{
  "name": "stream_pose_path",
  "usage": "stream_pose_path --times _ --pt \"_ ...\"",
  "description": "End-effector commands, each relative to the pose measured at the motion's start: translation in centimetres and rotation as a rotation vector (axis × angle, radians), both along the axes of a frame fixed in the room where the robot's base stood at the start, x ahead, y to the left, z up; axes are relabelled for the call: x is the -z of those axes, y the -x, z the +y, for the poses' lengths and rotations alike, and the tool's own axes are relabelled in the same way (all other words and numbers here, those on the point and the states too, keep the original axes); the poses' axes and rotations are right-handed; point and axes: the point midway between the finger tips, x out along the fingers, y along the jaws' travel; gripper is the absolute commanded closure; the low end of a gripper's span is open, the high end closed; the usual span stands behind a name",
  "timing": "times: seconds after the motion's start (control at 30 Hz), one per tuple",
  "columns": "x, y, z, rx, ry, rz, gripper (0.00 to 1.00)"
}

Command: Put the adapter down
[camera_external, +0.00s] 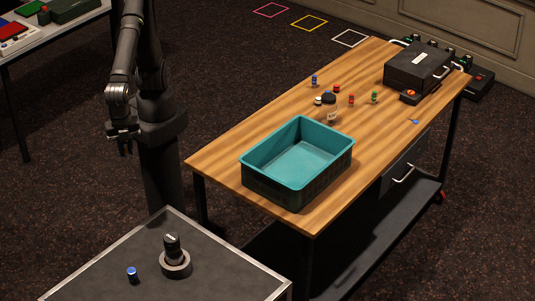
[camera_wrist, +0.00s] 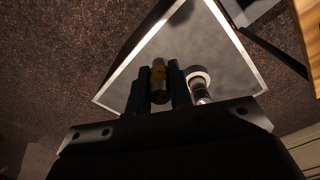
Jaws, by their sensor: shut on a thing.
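My gripper (camera_external: 125,148) hangs in the air at the left of the wooden bench, above and behind the grey table. The adapter is too small and dark to make out in the external view. The grey metal-rimmed table (camera_external: 215,275) also shows in the wrist view (camera_wrist: 190,38), below the fingers, with clear space between it and my gripper in the external view.
On the grey table stand a dark device in a round grey base (camera_external: 176,264) and a blue-topped cylinder (camera_external: 132,275). The wooden bench (camera_external: 215,160) holds a teal crate (camera_external: 270,188), several small coloured connectors, and a black case (camera_external: 418,67). The grey table has bare areas.

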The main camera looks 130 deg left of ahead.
Motion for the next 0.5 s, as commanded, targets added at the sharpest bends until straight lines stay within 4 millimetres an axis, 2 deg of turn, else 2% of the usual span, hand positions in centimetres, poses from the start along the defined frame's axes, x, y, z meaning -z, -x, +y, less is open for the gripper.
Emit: stream_pose_path --times 0.07,0.1,0.37,0.5 --pt "0.0 1.4 -0.6 0.036 0.000 -0.001 1.00" --pt "0.7 1.6 -0.6 0.040 -0.004 0.002 1.00" --pt "7.5 1.4 -0.4 0.034 -0.007 0.005 1.00" --pt "11.7 1.4 -0.4 0.034 -0.007 0.005 1.00"
